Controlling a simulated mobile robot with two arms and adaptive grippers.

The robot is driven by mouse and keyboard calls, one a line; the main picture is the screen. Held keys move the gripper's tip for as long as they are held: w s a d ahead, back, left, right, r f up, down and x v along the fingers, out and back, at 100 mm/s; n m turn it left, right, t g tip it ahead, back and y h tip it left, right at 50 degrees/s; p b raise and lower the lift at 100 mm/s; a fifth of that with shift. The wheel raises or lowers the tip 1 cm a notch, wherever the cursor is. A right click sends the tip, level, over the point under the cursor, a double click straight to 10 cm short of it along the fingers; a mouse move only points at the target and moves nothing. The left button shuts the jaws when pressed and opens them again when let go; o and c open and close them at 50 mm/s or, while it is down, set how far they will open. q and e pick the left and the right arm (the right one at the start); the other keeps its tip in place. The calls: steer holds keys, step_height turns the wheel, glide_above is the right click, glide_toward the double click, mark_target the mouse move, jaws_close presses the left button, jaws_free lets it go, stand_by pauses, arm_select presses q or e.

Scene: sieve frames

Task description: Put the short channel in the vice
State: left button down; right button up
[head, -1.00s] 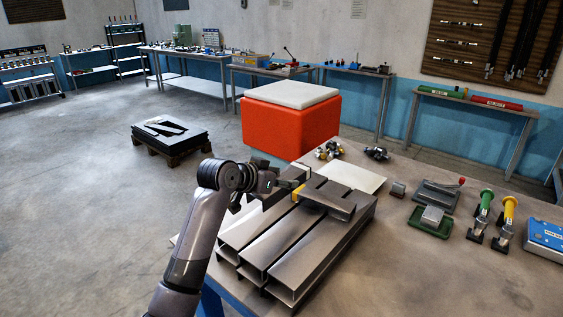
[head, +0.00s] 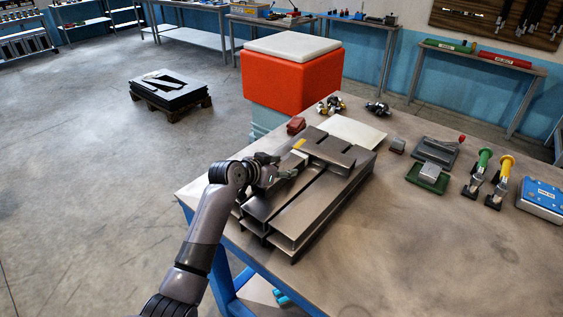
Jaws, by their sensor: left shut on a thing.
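The short channel (head: 330,152), a grey metal piece, lies across the far part of a stack of longer channels (head: 300,210). A yellow mark (head: 298,143) shows at its left end. My left gripper (head: 289,172) is at the left side of the stack, beside this end, and is shut on the short channel. The exact contact is hard to see behind the dark fingers. The vice (head: 434,152), grey with a red-knobbed handle, stands to the right on the table, apart from the stack. My right gripper is not in view.
A green tray (head: 416,179) with a grey block sits in front of the vice. Green (head: 484,160) and yellow (head: 505,168) handled tools and a blue case (head: 543,197) are at the right. The table (head: 390,245) is clear in front.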

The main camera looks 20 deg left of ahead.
arm_select(q)
steer(key=shift+r, duration=0.2)
steer(key=c, duration=0.8)
jaws_free()
steer(key=shift+f, duration=0.25)
steer(key=shift+o, duration=0.2)
